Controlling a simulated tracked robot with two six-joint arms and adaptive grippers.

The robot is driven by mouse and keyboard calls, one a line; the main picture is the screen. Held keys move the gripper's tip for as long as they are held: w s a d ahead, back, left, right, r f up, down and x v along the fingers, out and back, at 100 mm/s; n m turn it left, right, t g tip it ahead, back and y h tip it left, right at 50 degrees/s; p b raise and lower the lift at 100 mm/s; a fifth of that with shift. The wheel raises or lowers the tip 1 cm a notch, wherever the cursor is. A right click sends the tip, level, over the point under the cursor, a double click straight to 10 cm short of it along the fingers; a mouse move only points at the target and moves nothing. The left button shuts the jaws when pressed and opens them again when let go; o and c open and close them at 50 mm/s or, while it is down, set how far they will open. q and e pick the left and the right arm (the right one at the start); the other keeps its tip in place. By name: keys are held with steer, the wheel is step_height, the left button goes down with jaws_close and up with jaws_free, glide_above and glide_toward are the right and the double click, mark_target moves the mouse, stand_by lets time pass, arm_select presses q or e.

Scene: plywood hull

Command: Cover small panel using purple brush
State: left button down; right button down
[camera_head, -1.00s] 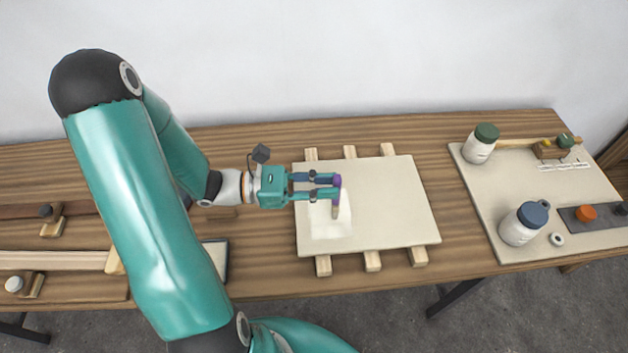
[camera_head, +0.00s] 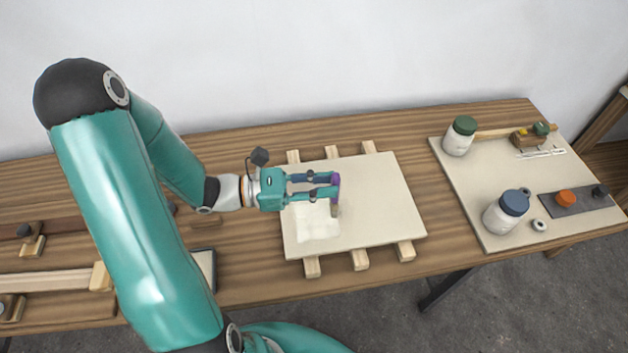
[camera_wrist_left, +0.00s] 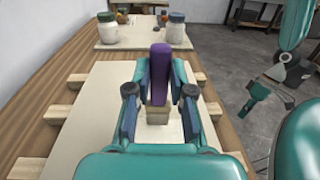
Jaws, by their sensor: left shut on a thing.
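The small panel (camera_head: 385,205) is a cream board lying on wooden slats on the bench. It also shows in the left wrist view (camera_wrist_left: 95,90). A whiter painted patch (camera_head: 318,226) covers part of its left side. My left gripper (camera_head: 333,185) is shut on the purple brush (camera_head: 336,180), over the panel's left-centre part. In the left wrist view the purple handle (camera_wrist_left: 160,70) stands upright between the fingers, with the tan brush head (camera_wrist_left: 158,115) below. I cannot tell whether the bristles touch the panel.
A beige board (camera_head: 465,200) at the right holds a green-lidded jar (camera_head: 459,137), a blue-lidded jar (camera_head: 507,211), a dark strip with an orange knob (camera_head: 565,198) and small parts. Wooden pieces lie at the left, partly behind my arm. The bench's front edge is near the panel.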

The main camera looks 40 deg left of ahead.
arm_select(q)
steer(key=shift+w+d, duration=0.4)
steer(key=shift+w, duration=0.05)
steer(key=shift+s+d, duration=0.5)
steer(key=shift+a, duration=0.1)
steer(key=shift+v, duration=1)
steer(key=shift+s, duration=0.25)
steer(key=shift+v, duration=0.85)
steer(key=shift+a, duration=0.1)
